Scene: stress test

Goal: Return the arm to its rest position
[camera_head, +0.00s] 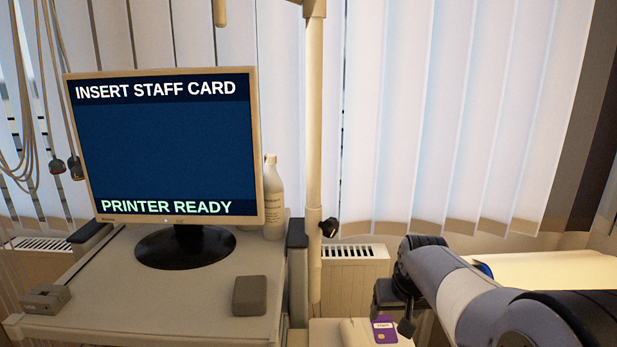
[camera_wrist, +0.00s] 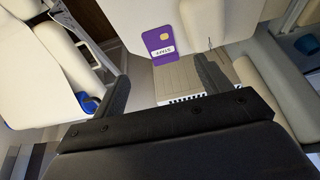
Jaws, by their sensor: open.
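My arm (camera_head: 470,300) reaches in from the lower right of the head view, above the cream surfaces there. My gripper (camera_wrist: 165,80) is open in the wrist view, with its two dark fingers apart and nothing between them. A purple staff card (camera_head: 385,331) with a gold chip lies on a cream padded surface just left of the gripper end of the arm. The card also shows in the wrist view (camera_wrist: 158,45), beyond the fingertips and apart from them.
A monitor (camera_head: 165,150) reading "INSERT STAFF CARD" and "PRINTER READY" stands on a grey cart (camera_head: 130,300). A small grey box (camera_head: 250,295), a slotted grey device (camera_head: 45,298) and a white bottle (camera_head: 273,200) are on it. A cream pole (camera_head: 314,150) rises between cart and arm.

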